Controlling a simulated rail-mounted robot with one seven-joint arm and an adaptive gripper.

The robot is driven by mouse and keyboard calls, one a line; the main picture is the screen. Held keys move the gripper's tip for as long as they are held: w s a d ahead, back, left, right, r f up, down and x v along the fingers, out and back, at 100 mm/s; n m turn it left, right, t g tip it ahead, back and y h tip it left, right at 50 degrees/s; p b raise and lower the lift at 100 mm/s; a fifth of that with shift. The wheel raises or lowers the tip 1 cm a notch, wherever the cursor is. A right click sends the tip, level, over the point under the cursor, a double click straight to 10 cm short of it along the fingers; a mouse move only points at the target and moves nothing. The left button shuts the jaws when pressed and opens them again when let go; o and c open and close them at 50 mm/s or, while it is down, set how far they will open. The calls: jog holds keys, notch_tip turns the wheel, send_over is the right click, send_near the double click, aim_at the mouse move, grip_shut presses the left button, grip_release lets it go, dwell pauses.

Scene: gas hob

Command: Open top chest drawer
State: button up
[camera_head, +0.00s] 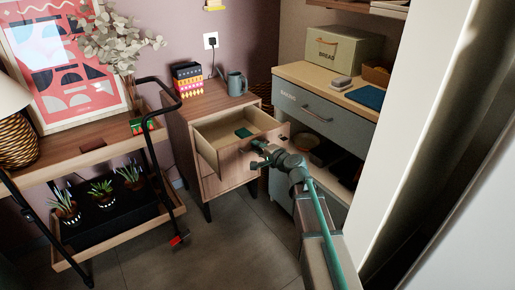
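The small wooden chest (183,122) stands against the wall in the middle of the view. Its top drawer (228,156) is pulled out, and its inside shows, with a small dark green item (243,132) lying in it. The lower drawer front (228,178) looks closed. My gripper (259,156) is at the right part of the top drawer's front, close to it or touching it. The fingers are small and dark here, so I cannot tell whether they are open or shut. My arm comes in from the lower right and hides part of the floor and cabinet.
A grey mug (236,84) and patterned boxes (187,80) stand on the chest. A black-framed cart (100,150) with plants is at left. A grey-blue cabinet (325,113) with a bread box (343,51) is at right. The floor in front (225,235) is clear.

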jog(key=v, duration=1.2)
